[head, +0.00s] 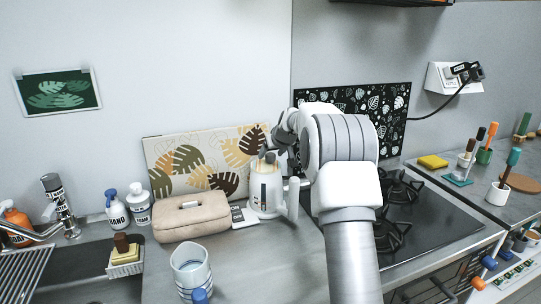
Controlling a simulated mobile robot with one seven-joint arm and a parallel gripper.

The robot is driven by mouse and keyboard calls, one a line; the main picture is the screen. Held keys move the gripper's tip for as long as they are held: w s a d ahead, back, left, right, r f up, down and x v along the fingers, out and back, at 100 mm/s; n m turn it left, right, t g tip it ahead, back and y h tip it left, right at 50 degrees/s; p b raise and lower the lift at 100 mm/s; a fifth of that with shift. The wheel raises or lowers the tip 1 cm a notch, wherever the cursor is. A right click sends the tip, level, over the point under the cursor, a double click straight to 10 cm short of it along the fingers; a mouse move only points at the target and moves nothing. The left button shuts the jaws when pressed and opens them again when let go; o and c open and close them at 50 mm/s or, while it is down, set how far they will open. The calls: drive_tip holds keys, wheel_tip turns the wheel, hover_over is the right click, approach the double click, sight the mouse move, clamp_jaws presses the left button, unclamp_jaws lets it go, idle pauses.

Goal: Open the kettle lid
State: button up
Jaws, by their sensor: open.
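The white kettle (264,194) stands on the counter, upright, with a dark vertical strip on its front and its handle (293,198) on the right. My gripper (273,150) is just above and behind the kettle's top, at the end of my arm, which reaches in from the right. The gripper is open, and its fingers are small and partly hidden. The kettle lid is hard to make out under the gripper. I cannot tell whether the lid is up or down, or whether the fingers touch it.
A beige case (190,216) and a patterned board (195,165) sit left of and behind the kettle. A striped glass (190,268) stands in front. The black stove (435,225) is to the right. Soap bottles (117,208) stand near the sink at left. Counter in front of the kettle is clear.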

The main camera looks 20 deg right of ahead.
drive_tip(key=shift+x, duration=0.8)
clamp_jaws()
idle(1.0)
